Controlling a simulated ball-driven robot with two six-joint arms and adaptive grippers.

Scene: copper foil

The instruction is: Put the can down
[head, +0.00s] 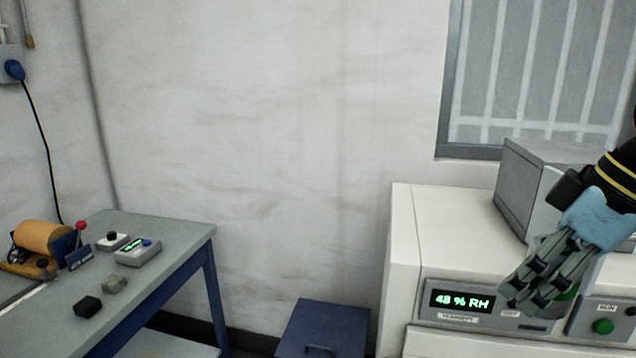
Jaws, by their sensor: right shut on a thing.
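My right gripper (528,296) comes in from the right edge, its fingers pointing down and left in front of the white cabinet's (445,225) control panel. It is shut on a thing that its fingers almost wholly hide. A small green patch (568,293) shows beside the fingers; I cannot tell whether it belongs to the can or to the panel behind. No other can is clearly in view. My left gripper is not in view.
A grey box (520,190) stands on the cabinet top, with bare white surface left of it. A lit humidity display (461,301) is on the front. A blue lidded bin (325,325) stands left of the cabinet. A bench (175,240) at left holds a copper roll (42,238) and small devices.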

